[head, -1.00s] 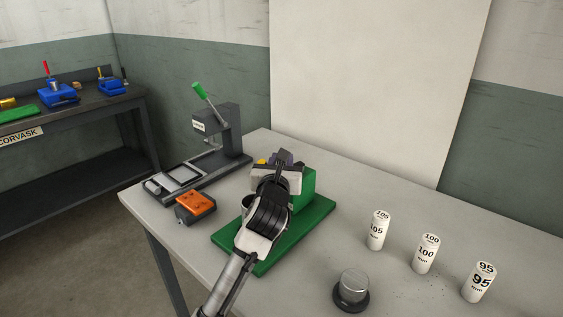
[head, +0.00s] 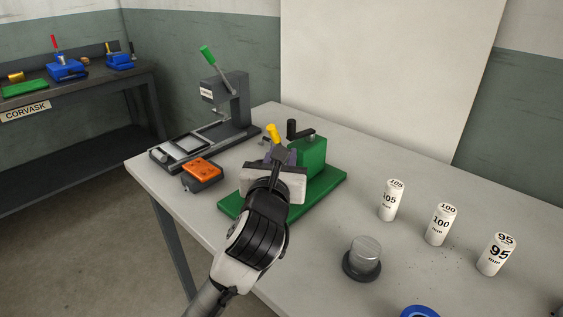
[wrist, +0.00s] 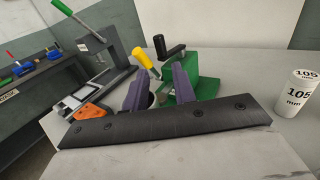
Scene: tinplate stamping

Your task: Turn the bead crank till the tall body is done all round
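The bead machine has a green housing (head: 308,157) on a green base plate (head: 325,192); the housing also shows in the wrist view (wrist: 205,90). Its black crank (head: 300,132) stands clear on top, with an upright grip, and shows in the wrist view (wrist: 163,47). A yellow-handled lever (head: 273,134) rises left of it, also in the wrist view (wrist: 147,62). My gripper (head: 281,156) is in front of the machine, short of the crank. In the wrist view its purple fingers (wrist: 160,76) are apart, with nothing clearly held.
A lever press (head: 232,105) and an orange box (head: 203,173) stand to the left. White cylinders marked 105 (head: 391,201), 100 (head: 440,224) and 95 (head: 496,255) stand right. A metal cylinder on a dark base (head: 363,256) and a blue object (head: 420,312) are nearer.

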